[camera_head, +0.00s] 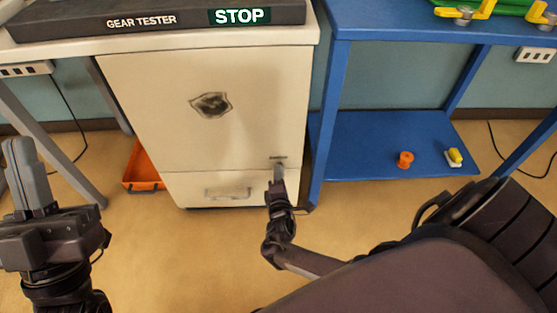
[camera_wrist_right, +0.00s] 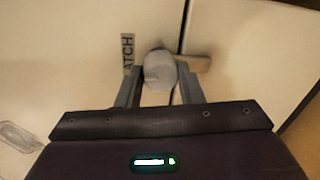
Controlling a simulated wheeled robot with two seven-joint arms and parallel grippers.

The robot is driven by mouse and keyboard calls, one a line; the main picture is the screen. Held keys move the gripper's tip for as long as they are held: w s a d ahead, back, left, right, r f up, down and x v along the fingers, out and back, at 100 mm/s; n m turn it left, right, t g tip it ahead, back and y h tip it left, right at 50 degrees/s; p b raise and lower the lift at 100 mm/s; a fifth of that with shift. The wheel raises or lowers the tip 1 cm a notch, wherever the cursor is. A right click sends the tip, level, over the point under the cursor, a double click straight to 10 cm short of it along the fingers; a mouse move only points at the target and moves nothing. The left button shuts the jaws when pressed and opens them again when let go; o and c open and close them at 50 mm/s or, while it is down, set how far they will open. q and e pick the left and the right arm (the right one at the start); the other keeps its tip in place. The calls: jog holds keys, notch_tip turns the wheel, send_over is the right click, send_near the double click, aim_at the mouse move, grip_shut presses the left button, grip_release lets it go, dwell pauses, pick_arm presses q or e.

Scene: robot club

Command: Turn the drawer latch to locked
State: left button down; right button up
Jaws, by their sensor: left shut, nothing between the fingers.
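The drawer latch (camera_wrist_right: 160,72) shows in the right wrist view as a rounded grey knob with a tan bar that points right and crosses the dark seam. A label partly reading "ATCH" (camera_wrist_right: 127,54) lies left of it. My right gripper (camera_wrist_right: 160,88) has one finger on each side of the knob; I cannot tell whether they press on it. In the head view my right gripper (camera_head: 279,176) covers most of the latch, above the drawer (camera_head: 185,187) with its pale handle. The drawer looks closed. My left gripper (camera_head: 24,165) is shut and empty, at far left.
The cream cabinet (camera_head: 140,90) stands under a bench with a "GEAR TESTER" panel (camera_head: 150,20). A blue shelf (camera_head: 360,140) at right holds an orange part (camera_head: 405,159) and a yellow-and-white item (camera_head: 455,157). An orange bin (camera_head: 140,170) sits left of the cabinet.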

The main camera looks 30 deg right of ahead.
jog(key=o, duration=0.4)
jog(key=shift+o, duration=0.2)
pick_arm(q)
jog(key=w+d+f+g+y+p, duration=0.1)
jog(key=f+g, duration=0.3)
jog(key=f, duration=0.4)
jog(key=w+d+f+g+y+p, duration=0.1)
jog(key=w+d+f+g+y, duration=0.1)
jog(key=f, duration=0.6)
jog(key=shift+w+f+g+y, duration=0.25)
jog(key=shift+w+g+y, duration=0.25)
jog(key=shift+w+g, duration=0.65)
pick_arm(e)
jog(key=v, duration=0.7)
jog(key=shift+s+a, duration=0.25)
jog(key=shift+s, duration=0.1)
pick_arm(q)
jog(key=shift+s+g, duration=0.25)
